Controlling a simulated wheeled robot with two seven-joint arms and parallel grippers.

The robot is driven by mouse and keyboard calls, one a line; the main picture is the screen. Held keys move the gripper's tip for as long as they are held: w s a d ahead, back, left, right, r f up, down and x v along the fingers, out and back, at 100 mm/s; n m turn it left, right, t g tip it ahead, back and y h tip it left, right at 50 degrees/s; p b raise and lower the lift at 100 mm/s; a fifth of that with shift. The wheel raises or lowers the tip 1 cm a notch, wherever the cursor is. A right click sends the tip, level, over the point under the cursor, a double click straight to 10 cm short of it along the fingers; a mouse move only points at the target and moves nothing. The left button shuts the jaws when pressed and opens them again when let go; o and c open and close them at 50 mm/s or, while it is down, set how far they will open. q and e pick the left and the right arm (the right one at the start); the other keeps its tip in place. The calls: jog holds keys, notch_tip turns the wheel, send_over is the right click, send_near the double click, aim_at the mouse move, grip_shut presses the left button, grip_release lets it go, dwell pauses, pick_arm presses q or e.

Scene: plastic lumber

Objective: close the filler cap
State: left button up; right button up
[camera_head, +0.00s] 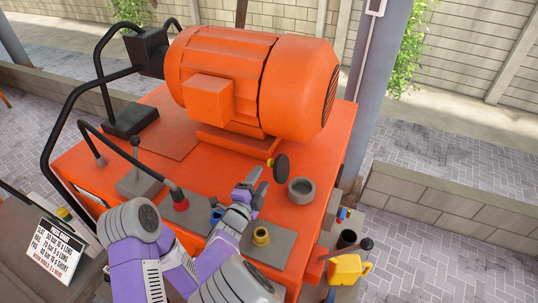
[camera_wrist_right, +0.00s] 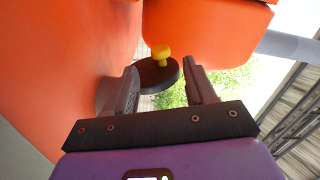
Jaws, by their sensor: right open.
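The filler cap (camera_head: 281,167) is a dark round disc standing tilted up on edge beside the grey filler neck (camera_head: 301,190), whose round mouth is uncovered on the orange machine top. In the right wrist view the cap (camera_wrist_right: 152,76) has a yellow knob (camera_wrist_right: 161,52) on its face. My right gripper (camera_head: 257,181) is open and empty, just left of the cap in the head view. In the wrist view the cap shows beyond and between the fingertips (camera_wrist_right: 161,72); I cannot tell whether they touch it. My left gripper is not in view.
A large orange motor (camera_head: 250,85) stands behind the cap. A red-tipped lever (camera_head: 180,199) is to the left. A yellow can (camera_head: 345,269) stands at the lower right.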

aim_at(277, 168)
jog(key=p+x, duration=0.1)
jog(key=x, duration=0.5)
jog(key=shift+w+d, duration=0.2)
jog(key=shift+d, duration=0.05)
grip_shut()
